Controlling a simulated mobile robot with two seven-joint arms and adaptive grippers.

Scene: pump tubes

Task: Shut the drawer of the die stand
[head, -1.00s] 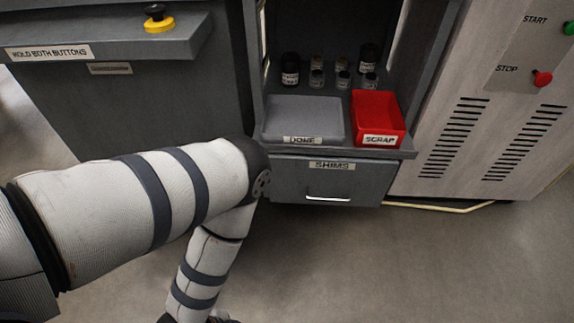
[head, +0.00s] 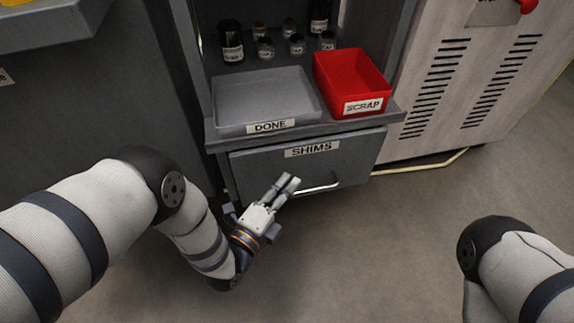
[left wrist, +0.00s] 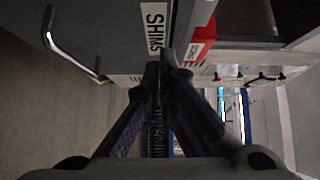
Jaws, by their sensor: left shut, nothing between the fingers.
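The die stand's grey drawer (head: 350,155), labelled SHIMS, is under the stand's shelf, with its front close below the shelf edge. I cannot tell exactly how far it stands out. Its pale bar handle (head: 318,190) is low on the front. My left gripper (head: 289,179) is shut and empty, in front of the drawer's lower face, just left of the handle; contact is not clear. In the left wrist view the shut fingers (left wrist: 168,68) point towards the SHIMS label (left wrist: 155,30), with the handle (left wrist: 72,48) to the left. My right gripper is out of view.
On the shelf above are a grey DONE tray (head: 222,118), a red SCRAP bin (head: 385,88) and several small jars (head: 231,45). A pale vented cabinet (head: 435,130) stands to the right. The floor (head: 370,250) before the drawer is clear.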

